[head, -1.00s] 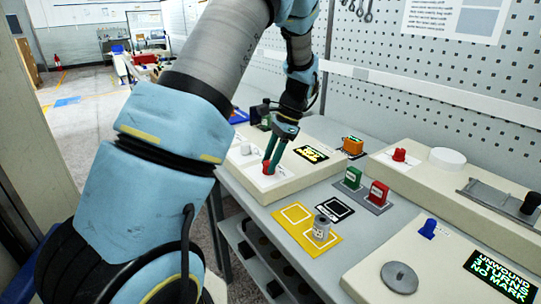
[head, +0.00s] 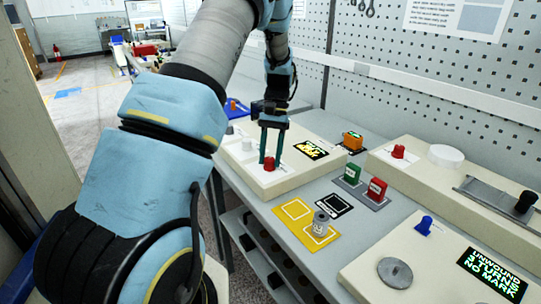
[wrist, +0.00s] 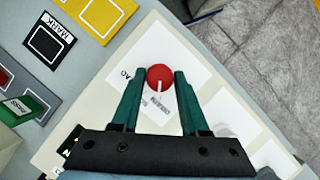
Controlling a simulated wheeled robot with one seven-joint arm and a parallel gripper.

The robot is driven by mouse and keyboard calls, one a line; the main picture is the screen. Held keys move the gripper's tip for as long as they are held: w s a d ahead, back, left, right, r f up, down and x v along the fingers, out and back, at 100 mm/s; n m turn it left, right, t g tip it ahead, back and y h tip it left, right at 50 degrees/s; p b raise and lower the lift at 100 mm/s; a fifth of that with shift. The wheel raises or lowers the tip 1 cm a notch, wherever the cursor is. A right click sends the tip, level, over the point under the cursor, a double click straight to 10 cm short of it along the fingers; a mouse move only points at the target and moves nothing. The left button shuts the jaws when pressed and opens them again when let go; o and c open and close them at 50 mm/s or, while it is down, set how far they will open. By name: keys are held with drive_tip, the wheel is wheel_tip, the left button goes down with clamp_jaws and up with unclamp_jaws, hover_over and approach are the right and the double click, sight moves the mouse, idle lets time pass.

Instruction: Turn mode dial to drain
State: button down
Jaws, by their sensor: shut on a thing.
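The red mode dial (head: 269,164) is on the top of the cream console (head: 240,177) at the back left of the bench. In the wrist view the dial (wrist: 161,77) is a round red knob with a white pointer line that points toward the gripper's palm. My gripper (wrist: 162,84) has its two dark green fingers on either side of the knob, shut on it. In the head view the gripper (head: 270,160) comes down onto the dial from above. Printing on the white plate around the dial is partly hidden and too small to read surely.
A yellow pad (head: 293,209) with a grey cylinder (head: 320,224), a black MARK pad (head: 329,206), and green (head: 353,172) and red (head: 377,190) blocks lie to the right.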

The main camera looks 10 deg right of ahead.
drive_tip(key=shift+n, duration=0.6)
drive_tip(key=shift+h, duration=0.3)
drive_tip(key=shift+c, duration=2.1)
unclamp_jaws()
drive_tip(key=shift+w, duration=0.1)
drive_tip(key=b+v, duration=0.3)
drive_tip(key=v, duration=0.7)
drive_tip(key=shift+w+r, duration=0.2)
drive_tip(key=shift+r, duration=0.15)
